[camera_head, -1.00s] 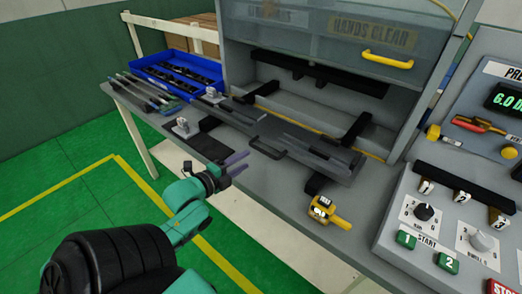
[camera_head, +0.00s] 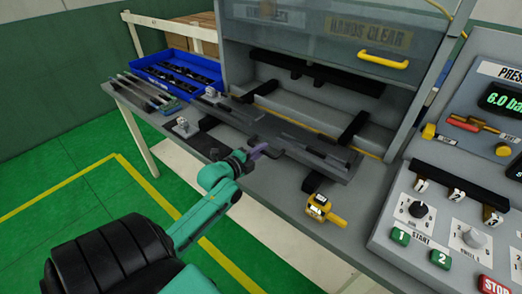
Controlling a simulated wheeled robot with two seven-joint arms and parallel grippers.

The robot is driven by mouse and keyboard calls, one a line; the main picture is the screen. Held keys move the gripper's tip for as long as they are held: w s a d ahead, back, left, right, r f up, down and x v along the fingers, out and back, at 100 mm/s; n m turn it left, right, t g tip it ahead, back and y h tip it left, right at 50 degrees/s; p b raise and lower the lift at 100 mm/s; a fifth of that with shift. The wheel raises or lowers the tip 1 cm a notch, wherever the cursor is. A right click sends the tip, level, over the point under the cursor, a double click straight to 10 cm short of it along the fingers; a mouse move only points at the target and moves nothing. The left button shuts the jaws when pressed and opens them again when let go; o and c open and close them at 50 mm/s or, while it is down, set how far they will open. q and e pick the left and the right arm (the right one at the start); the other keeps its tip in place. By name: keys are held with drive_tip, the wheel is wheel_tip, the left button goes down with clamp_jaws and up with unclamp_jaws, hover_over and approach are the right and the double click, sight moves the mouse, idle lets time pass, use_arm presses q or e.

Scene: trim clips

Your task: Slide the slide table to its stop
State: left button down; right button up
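The slide table (camera_head: 318,152) is a long dark grey plate lying on black rails (camera_head: 352,128) in front of the press opening. It is pulled out toward me, with empty rail behind it. Its black handle (camera_head: 275,148) is at the middle of its front edge. My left gripper (camera_head: 260,151) is at this handle, its purplish fingers at the handle's left part. The fingers overlap the handle in the picture, so I cannot tell whether they are closed on it. My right gripper is not in view.
A blue bin (camera_head: 176,72) of dark parts stands at the back left. The control panel (camera_head: 440,225) is at the right. The press guard (camera_head: 330,35) with a yellow handle (camera_head: 384,61) is raised above the opening.

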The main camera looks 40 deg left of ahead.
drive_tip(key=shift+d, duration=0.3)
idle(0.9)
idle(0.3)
